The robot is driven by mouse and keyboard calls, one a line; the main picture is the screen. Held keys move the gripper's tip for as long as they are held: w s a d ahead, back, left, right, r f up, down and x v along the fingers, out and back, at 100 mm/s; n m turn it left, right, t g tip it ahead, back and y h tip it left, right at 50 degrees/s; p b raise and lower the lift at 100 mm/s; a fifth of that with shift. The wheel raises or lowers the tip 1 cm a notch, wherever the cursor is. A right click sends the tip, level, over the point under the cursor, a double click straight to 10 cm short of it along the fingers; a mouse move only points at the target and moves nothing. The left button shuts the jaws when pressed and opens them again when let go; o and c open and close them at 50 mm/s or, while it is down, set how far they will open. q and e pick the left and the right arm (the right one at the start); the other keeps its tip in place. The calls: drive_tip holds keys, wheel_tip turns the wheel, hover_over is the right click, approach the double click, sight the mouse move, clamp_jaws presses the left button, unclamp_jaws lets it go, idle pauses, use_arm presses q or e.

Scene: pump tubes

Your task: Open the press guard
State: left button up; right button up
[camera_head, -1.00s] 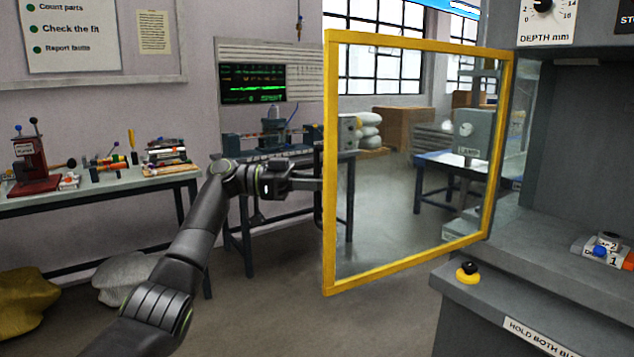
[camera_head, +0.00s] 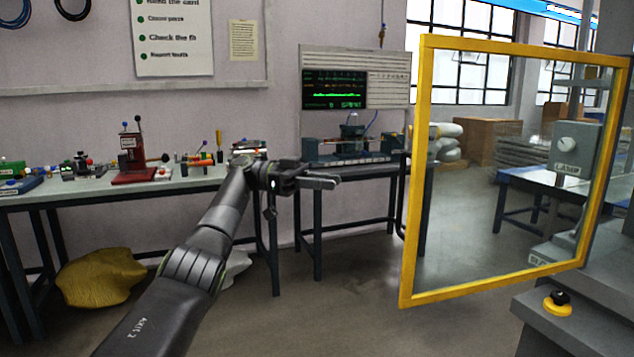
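The press guard is a clear panel in a yellow frame (camera_head: 413,170). It stands swung out from the grey press (camera_head: 585,320) at the right edge, with its free edge towards the left and its far side at the press. My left gripper (camera_head: 325,181) is left of the guard's free edge, with a visible gap, and holds nothing that I can see. Its fingers are seen nearly side-on, so their opening is unclear. My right gripper is not in view. Most of the press is cut off by the picture's right edge.
A yellow and black button (camera_head: 558,302) sits on the press ledge. A bench (camera_head: 100,186) with small devices and a table (camera_head: 350,160) with a machine stand along the wall. A yellow sack (camera_head: 100,277) lies on the floor. Floor between table and guard is clear.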

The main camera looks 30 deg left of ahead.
use_arm(q)
drive_tip(key=shift+s+a, duration=0.15)
drive_tip(key=shift+a, duration=0.65)
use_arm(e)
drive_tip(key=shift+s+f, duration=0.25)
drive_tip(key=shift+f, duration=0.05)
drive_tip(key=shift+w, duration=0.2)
